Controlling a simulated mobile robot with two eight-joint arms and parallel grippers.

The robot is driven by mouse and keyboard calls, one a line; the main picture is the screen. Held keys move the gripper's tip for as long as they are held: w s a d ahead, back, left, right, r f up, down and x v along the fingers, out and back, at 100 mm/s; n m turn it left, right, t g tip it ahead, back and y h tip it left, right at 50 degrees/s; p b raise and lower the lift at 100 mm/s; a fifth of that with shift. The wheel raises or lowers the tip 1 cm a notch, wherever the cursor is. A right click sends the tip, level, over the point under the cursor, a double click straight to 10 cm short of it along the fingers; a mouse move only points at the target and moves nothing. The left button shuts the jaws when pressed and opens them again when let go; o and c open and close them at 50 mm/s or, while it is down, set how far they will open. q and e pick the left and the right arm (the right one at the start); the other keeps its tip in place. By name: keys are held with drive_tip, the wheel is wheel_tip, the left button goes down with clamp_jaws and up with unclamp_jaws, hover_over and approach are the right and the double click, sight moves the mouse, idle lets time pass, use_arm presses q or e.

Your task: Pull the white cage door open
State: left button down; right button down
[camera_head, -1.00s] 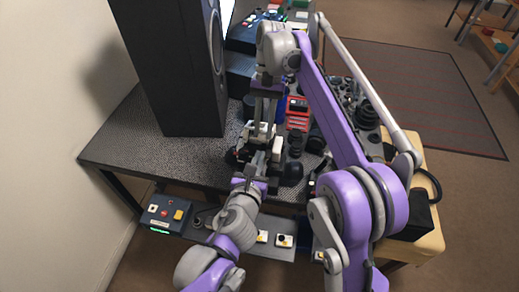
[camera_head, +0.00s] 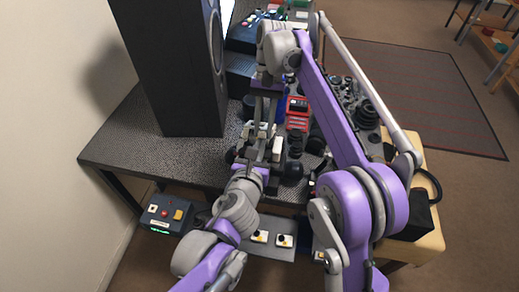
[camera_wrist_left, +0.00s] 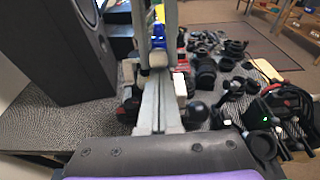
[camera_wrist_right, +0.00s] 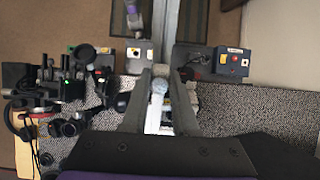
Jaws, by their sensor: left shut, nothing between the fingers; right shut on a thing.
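My right gripper (camera_head: 265,122) reaches down over the back of the bench work area, with its fingers closed around a pale rounded part (camera_wrist_right: 158,86). A white strip (camera_wrist_right: 153,120) shows between its fingers in the right wrist view. This looks like part of the white cage door, but the fingers hide most of it and I cannot tell how far it stands open. My left gripper (camera_wrist_left: 156,90) is shut and empty, close in front of the right fingertips. White blocks show on both sides of the fingers, one on the right (camera_head: 277,149).
A tall black speaker (camera_head: 180,60) stands at the left of the speckled bench (camera_head: 125,135). Red drawers (camera_head: 298,115) and several black lens parts (camera_head: 365,112) crowd the right. A control box (camera_head: 166,214) with buttons sits below the front edge.

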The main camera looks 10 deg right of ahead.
drive_tip(key=c, duration=0.7)
unclamp_jaws()
drive_tip(key=shift+f, duration=0.2)
use_arm(q)
drive_tip(key=shift+w+r, duration=0.2)
drive_tip(key=shift+r, duration=0.1)
drive_tip(key=shift+f, duration=0.1)
